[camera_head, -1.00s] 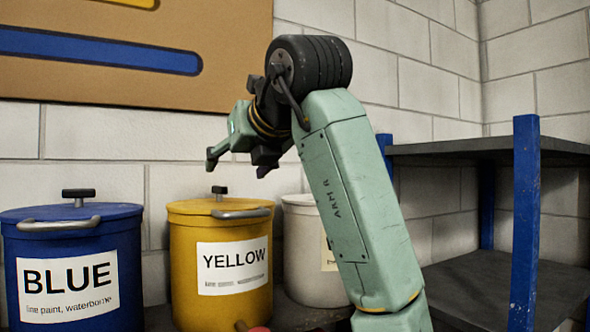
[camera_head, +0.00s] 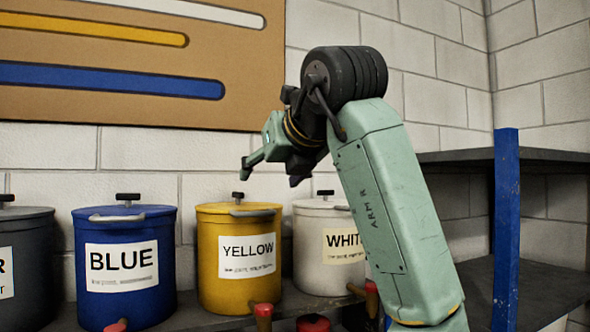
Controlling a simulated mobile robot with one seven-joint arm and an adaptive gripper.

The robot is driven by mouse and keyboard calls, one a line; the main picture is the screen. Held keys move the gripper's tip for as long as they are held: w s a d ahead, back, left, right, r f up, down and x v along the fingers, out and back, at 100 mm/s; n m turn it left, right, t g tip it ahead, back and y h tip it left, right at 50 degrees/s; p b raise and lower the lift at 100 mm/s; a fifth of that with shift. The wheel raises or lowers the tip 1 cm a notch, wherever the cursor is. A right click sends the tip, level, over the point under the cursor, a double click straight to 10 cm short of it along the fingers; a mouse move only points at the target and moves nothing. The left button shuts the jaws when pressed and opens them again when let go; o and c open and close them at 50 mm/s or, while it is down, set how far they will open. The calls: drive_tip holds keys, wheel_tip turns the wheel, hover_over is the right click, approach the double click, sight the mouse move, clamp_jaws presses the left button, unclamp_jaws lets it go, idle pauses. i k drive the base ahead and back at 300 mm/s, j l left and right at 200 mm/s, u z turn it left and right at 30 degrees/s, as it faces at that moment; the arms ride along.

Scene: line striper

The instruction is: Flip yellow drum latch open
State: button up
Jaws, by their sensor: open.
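The yellow drum (camera_head: 215,270) stands on a dark shelf between the blue and white drums, with a white label reading YELLOW. Its lid carries a dark T-shaped knob (camera_head: 238,197) and a grey bar-shaped latch (camera_head: 253,213) along the front rim. The latch lies flat across the lid edge. My gripper (camera_head: 247,162) is above the yellow drum's lid, apart from it, and angled down to the left. It is open and nothing shows in it. One finger is plain to see; the other is partly hidden by the wrist.
The blue drum (camera_head: 124,303) stands to the left, a dark drum (camera_head: 28,290) at the far left, and the white drum (camera_head: 310,270) to the right, partly behind my arm. Red-capped valves stick out below. A blue-posted shelf (camera_head: 506,230) stands right.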

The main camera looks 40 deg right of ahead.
sight(238, 195)
drive_tip(key=k, duration=0.2)
drive_tip(key=i+j+z, duration=0.25)
drive_tip(key=z, duration=0.15)
drive_tip(key=i+j+z, duration=0.2)
drive_tip(key=j+z, duration=0.2)
drive_tip(key=i+j+z, duration=0.15)
drive_tip(key=j+z, duration=0.15)
drive_tip(key=z, duration=0.15)
